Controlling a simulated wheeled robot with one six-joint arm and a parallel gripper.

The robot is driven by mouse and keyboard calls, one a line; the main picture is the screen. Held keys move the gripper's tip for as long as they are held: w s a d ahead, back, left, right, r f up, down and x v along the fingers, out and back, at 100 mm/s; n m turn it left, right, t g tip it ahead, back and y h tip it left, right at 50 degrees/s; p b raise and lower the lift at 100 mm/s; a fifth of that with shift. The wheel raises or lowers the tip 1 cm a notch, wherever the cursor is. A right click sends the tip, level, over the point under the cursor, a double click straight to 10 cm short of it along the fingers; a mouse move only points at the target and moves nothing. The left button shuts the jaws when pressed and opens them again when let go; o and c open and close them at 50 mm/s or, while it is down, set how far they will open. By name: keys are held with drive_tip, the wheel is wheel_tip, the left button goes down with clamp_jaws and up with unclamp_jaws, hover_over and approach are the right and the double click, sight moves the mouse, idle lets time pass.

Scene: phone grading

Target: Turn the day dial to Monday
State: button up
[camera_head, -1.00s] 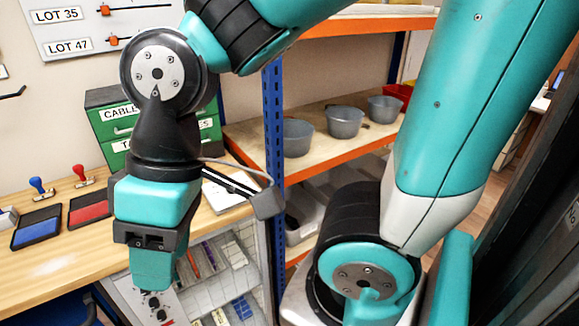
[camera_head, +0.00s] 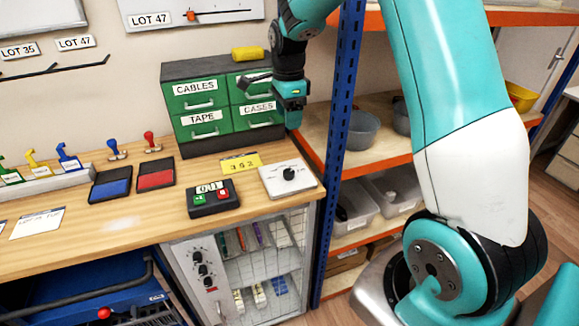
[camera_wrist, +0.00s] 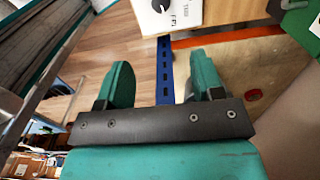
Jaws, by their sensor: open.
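The day dial is a black knob (camera_head: 289,174) on a white plate (camera_head: 277,187) at the right end of the wooden bench. In the wrist view the knob (camera_wrist: 161,5) shows at the top edge, partly cut off, with lettering beside it, of which "FRI" is legible. My gripper (camera_head: 293,117) hangs above and behind the plate, in front of the green drawers, apart from the dial. In the wrist view my gripper (camera_wrist: 165,82) shows two teal fingers spread apart with nothing between them.
A black box with green and red buttons (camera_head: 214,198) and a yellow card (camera_head: 240,163) lie left of the dial plate. The green drawer cabinet (camera_head: 200,105) stands behind. A blue shelf post (camera_head: 338,130) rises close on the right.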

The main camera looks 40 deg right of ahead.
sight(289, 171)
wheel_tip(289, 171, down, 17)
drive_tip(key=p, duration=0.4)
drive_tip(key=shift+f, duration=0.2)
drive_tip(key=c, duration=0.9)
